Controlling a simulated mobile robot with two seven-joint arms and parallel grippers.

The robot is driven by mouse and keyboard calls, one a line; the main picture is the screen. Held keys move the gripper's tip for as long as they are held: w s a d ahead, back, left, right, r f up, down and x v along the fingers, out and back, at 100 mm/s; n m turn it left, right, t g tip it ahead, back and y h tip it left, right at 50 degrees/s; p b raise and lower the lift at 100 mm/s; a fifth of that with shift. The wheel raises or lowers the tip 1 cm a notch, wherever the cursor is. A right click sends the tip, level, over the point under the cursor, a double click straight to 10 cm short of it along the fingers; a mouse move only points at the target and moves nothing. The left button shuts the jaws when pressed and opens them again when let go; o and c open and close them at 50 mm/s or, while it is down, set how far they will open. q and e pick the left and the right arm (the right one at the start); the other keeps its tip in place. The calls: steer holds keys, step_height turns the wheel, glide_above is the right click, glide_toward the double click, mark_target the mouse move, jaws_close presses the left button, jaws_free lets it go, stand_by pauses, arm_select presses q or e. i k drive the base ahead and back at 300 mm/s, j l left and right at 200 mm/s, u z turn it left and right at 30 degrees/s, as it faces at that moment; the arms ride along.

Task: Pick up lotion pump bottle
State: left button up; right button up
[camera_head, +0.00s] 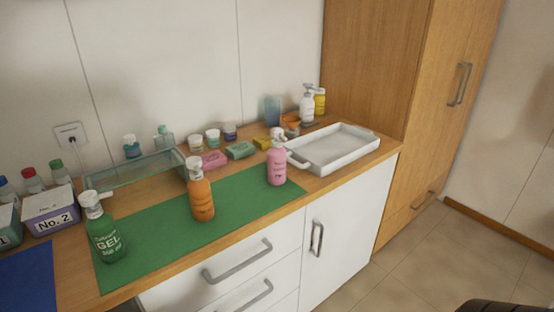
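Several pump bottles stand upright on the counter, and I cannot read which is labelled lotion. A green bottle marked GEL (107,237) stands at the left of the green mat (158,251). An orange pump bottle (201,199) stands near the mat's middle. A pink pump bottle (277,166) stands near its right end, beside the white tray. A white pump bottle (307,109) stands at the back right, next to a yellow bottle (320,101). Neither of my grippers shows in the head view.
The white tray (368,151) at the counter's right looks empty. A glass tray (103,184), small jars (212,138) and soap-like bars (240,150) line the back. A No. 2 box (52,219) stands left. A tall wooden cabinet (375,60) bounds the right.

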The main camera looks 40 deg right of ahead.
mark_target(276, 154)
steer(key=i+l, duration=0.1)
steer(key=l, duration=0.4)
steer(key=i+l, duration=0.1)
steer(key=l, duration=0.4)
steer(key=i+l, duration=0.1)
steer(key=l, duration=0.4)
